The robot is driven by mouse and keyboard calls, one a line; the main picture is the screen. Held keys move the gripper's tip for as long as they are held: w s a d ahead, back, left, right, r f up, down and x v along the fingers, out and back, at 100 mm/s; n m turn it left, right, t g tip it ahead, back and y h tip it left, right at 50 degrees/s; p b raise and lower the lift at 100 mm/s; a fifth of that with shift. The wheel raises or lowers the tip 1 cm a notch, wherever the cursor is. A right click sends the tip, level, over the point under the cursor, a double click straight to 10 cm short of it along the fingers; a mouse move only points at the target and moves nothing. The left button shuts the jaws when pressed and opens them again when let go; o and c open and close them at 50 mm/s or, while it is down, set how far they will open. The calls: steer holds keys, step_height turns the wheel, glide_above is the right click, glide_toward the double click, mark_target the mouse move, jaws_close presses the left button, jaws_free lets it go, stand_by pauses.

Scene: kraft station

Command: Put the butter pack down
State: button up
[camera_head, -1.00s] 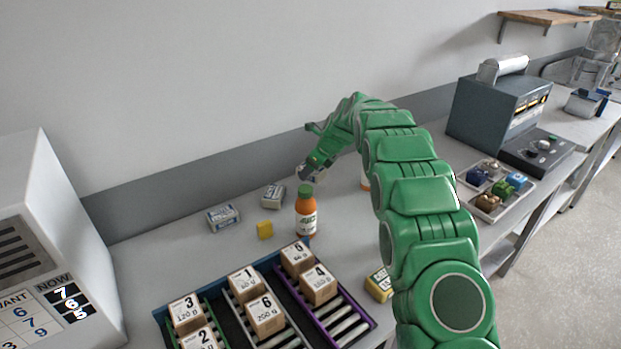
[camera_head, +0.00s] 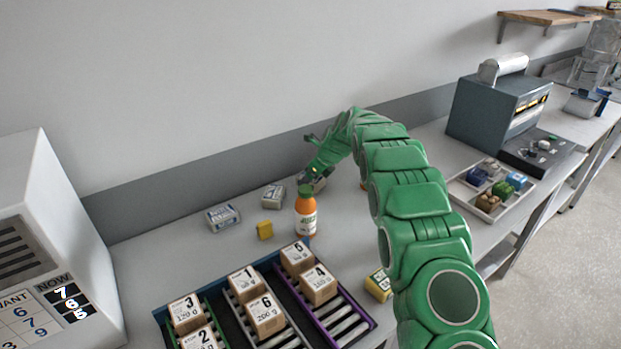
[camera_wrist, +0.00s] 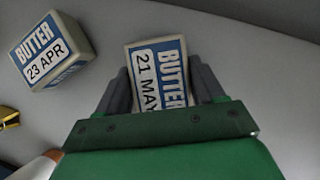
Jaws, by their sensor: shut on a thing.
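My gripper (camera_head: 311,177) is low over the back of the counter, behind and right of the orange bottle. It is shut on a butter pack (camera_wrist: 158,72), white and blue, whose label reads "BUTTER 21 MAY" in the wrist view. Only a bit of this pack (camera_head: 320,186) shows in the head view, at or just above the counter; I cannot tell if it touches. A second butter pack (camera_wrist: 52,50), marked "23 APR", lies to its left, apart from it. Two butter-like packs stand on the counter in the head view, one nearer (camera_head: 273,196) and one farther left (camera_head: 223,217).
A rack (camera_head: 345,325) with numbered boxes is at the front. A tray (camera_head: 470,206) of small items is right. The wall is close behind.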

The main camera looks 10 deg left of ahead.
steer(key=shift+f, duration=0.1)
steer(key=o, duration=1.3)
steer(key=v, duration=1.1)
steer(key=s+d+r+n+h, duration=0.1)
steer(key=s+d+r+n, duration=0.25)
steer(key=s, duration=0.25)
steer(key=s+d+r+n, duration=0.2)
steer(key=s+d+r, duration=0.2)
steer(key=s, duration=0.2)
steer(key=s+d+r+n+g+h, duration=0.1)
steer(key=s+d+r+n, duration=0.2)
steer(key=s, duration=0.5)
steer(key=s+d+r+n+g+h, duration=0.1)
steer(key=s+d+n, duration=0.2)
steer(key=s+d, duration=0.45)
steer(key=s+d+f+n+h, duration=0.1)
steer(key=s+d+n, duration=0.2)
steer(key=s, duration=0.8)
steer(key=s+d+f+n+g, duration=0.1)
steer(key=s+d+n, duration=0.2)
steer(key=s, duration=0.9)
steer(key=s+d+n+g+h, duration=0.1)
steer(key=s+d+n, duration=0.2)
steer(key=s, duration=0.9)
steer(key=shift+s+f+n+h, duration=0.3)
steer(key=shift+f+n, duration=0.1)
steer(key=shift+n, duration=0.65)
steer(key=shift+a, duration=0.1)
